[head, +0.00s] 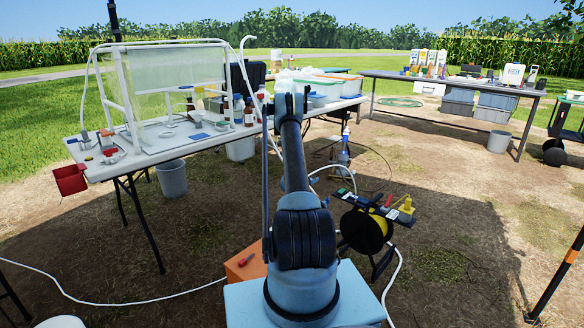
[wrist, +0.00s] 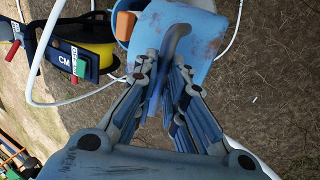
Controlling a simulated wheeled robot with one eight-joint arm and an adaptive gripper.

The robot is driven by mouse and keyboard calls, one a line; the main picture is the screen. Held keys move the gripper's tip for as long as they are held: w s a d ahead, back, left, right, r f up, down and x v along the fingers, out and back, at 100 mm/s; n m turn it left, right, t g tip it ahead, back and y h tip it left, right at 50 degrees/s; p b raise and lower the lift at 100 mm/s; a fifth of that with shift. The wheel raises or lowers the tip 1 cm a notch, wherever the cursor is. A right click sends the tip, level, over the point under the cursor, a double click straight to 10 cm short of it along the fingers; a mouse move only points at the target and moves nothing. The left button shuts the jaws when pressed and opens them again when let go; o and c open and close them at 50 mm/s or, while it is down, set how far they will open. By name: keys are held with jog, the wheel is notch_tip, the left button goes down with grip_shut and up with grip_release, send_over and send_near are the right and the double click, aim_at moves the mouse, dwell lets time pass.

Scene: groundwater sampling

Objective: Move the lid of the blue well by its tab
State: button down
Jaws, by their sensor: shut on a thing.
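In the wrist view my gripper (wrist: 162,76) has its two jointed fingers closed in on a narrow, curved blue-grey tab (wrist: 174,42). The tab stands in front of a scuffed light-blue surface with brownish marks, which looks like the lid (wrist: 205,42) of the blue well. The fingers cover the tab's lower part. I cannot tell whether the lid is seated or raised. In the head view my arm rises through the middle, and I cannot make out the fingers, the tab or the well there.
A yellow cable reel (head: 365,230) stands on the dirt right of my arm; it also shows in the wrist view (wrist: 92,58). A white hose (head: 120,300) crosses the ground. A cluttered table (head: 150,152) stands left, another table (head: 455,88) back right.

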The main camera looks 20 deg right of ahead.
jog(key=shift+d, duration=0.2)
jog(key=c, duration=1.7)
grip_release()
jog(key=shift+o, duration=0.2)
jog(key=shift+a+r, duration=0.1)
jog(key=v, duration=1.1)
jog(key=shift+w+r, duration=0.15)
jog(key=shift+r, duration=0.2)
